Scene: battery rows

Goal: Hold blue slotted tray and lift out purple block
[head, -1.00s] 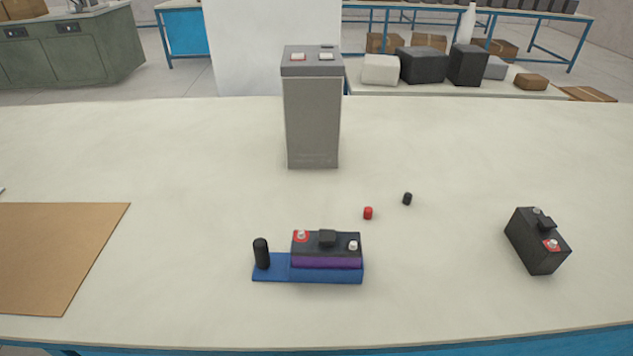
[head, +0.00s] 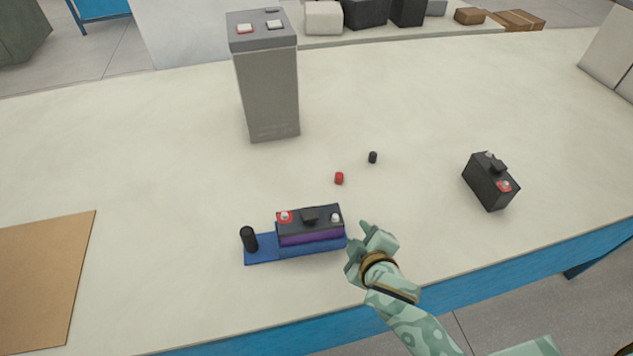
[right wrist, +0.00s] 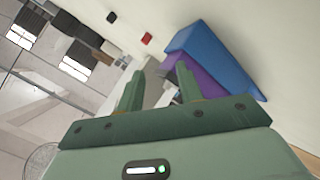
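The blue slotted tray (head: 262,255) lies on the table with an upright black post (head: 249,240) at its left end. The purple block (head: 310,235) sits in its right part, with a black top carrying a red-ringed terminal and a pale one. My right gripper (head: 357,248) is open and empty just right of the tray's right end, fingers toward the block. In the right wrist view the tray (right wrist: 215,55) and purple block (right wrist: 203,85) show tilted beyond the open fingers (right wrist: 158,88); the right finger covers part of the block. My left gripper is out of view.
A red cap (head: 339,178) and a black cap (head: 373,157) lie behind the tray. A black battery (head: 491,182) stands at the right and a tall grey battery (head: 268,90) at the back. A brown board (head: 45,270) lies at the left. The table's front edge is close.

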